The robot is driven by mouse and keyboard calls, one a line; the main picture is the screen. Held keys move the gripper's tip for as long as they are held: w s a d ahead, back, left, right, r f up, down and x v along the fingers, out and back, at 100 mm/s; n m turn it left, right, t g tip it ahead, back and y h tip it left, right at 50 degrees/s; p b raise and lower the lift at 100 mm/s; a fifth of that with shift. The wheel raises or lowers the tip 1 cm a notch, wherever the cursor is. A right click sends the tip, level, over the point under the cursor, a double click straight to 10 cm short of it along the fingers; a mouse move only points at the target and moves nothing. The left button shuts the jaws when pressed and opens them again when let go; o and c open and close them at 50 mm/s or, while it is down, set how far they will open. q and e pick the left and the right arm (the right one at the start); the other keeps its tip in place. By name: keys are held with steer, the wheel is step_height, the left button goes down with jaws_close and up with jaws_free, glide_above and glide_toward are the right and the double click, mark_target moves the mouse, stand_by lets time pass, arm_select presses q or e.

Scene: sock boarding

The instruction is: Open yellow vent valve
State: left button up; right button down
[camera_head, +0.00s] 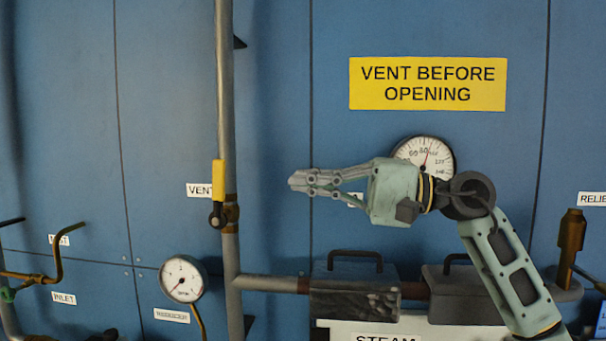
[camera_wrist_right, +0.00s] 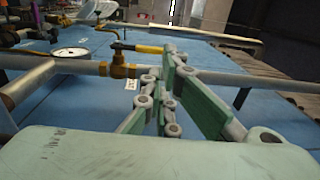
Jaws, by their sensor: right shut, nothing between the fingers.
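The yellow vent valve handle (camera_head: 218,181) stands upright along the vertical grey pipe, with its dark pivot at its lower end on a brass valve body (camera_head: 231,214). A VENT label (camera_head: 199,190) sits just left of it, partly covered by the handle. My right gripper (camera_head: 292,182) is shut and empty, to the right of the handle and apart from it in the picture, pointing left. In the right wrist view the yellow handle (camera_wrist_right: 148,49) and brass body (camera_wrist_right: 118,69) show beyond the fingers (camera_wrist_right: 160,68). My left gripper is not in view.
A yellow sign (camera_head: 428,84) is on the blue panel. A gauge (camera_head: 425,153) is partly behind my right arm. Another gauge (camera_head: 183,279) is lower left. The vertical pipe (camera_head: 225,80) joins a horizontal pipe (camera_head: 268,284). Dark handled boxes (camera_head: 352,294) stand below my gripper.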

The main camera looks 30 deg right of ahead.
mark_target(224, 175)
steer(key=p+x, duration=0.5)
steer(key=x, duration=0.5)
steer(key=shift+w, duration=0.3)
steer(key=shift+w+a+f, duration=0.1)
steer(key=shift+a, duration=0.05)
steer(key=shift+w+a, duration=0.1)
steer(key=shift+a, duration=0.05)
steer(key=shift+f, duration=0.1)
steer(key=shift+w+a+r+h+p, duration=0.2)
steer(key=shift+a+r+h+p, duration=0.15)
steer(key=shift+p, duration=0.5)
steer(key=shift+w+a+r+g+p, duration=0.1)
steer(key=shift+w+a+g+p, duration=0.1)
steer(key=shift+g+p, duration=0.1)
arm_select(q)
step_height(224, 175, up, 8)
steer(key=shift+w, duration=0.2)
arm_select(e)
steer(key=shift+d, duration=0.1)
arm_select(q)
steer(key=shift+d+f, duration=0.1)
arm_select(e)
steer(key=shift+s+f, duration=0.1)
steer(key=shift+f, duration=0.15)
